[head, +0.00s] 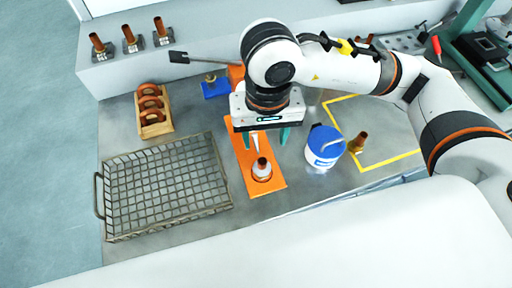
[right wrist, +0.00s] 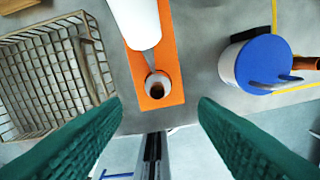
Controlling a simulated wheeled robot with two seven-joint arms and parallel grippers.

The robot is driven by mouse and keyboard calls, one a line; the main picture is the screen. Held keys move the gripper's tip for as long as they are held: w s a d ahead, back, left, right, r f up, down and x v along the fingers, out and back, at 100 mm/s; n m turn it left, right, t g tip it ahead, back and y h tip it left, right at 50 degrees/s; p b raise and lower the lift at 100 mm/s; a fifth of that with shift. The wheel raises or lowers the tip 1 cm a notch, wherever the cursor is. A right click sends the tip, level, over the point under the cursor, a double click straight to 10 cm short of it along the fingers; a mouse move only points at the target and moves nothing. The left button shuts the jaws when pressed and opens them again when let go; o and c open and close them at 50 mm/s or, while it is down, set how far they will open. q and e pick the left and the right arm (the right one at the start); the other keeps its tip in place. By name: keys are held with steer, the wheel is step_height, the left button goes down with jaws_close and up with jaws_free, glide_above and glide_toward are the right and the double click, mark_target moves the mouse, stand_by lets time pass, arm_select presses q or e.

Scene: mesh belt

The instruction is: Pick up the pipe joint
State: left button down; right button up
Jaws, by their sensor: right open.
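A copper-brown pipe joint (head: 357,142) stands at the edge of the yellow-outlined area, just right of the blue-lidded white tub. Part of it shows at the right edge of the right wrist view (right wrist: 306,63). My right gripper (head: 266,138) is open above the orange mat (head: 272,184), left of the tub and apart from the joint. Its green fingers are spread in the right wrist view (right wrist: 158,105), with nothing gripped. Similar brown pieces (head: 160,27) stand on small bases on the back ledge. My left gripper is out of view.
The blue-lidded tub (head: 325,147) stands between my right gripper and the joint. A small white item with a brown top (head: 262,169) stands on the mat. A wire basket (head: 165,185) and a wooden rack of brown rings (head: 154,130) are left. The yellow-outlined area is mostly clear.

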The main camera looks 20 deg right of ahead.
mark_target(262, 161)
steer(key=f, duration=0.2)
steer(key=f+p, duration=0.1)
steer(key=f, duration=0.1)
steer(key=s+f, duration=0.1)
steer(key=shift+f+p, duration=0.35)
steer(key=shift+f, duration=0.05)
steer(key=shift+w+f, duration=0.15)
steer(key=shift+f, duration=0.15)
steer(key=shift+f+p, duration=0.3)
steer(key=shift+p, duration=0.05)
steer(key=f+p, duration=0.1)
steer(key=f, duration=0.2)
steer(key=shift+a+f+p, duration=0.2)
steer(key=shift+f+p, duration=0.1)
steer(key=shift+p, duration=0.05)
steer(key=shift+w+f, duration=0.1)
steer(key=shift+f, duration=0.4)
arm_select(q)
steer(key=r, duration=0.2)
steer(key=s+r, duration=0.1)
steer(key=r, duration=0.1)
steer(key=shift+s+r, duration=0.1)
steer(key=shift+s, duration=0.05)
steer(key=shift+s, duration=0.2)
arm_select(e)
steer(key=c, duration=1.1)
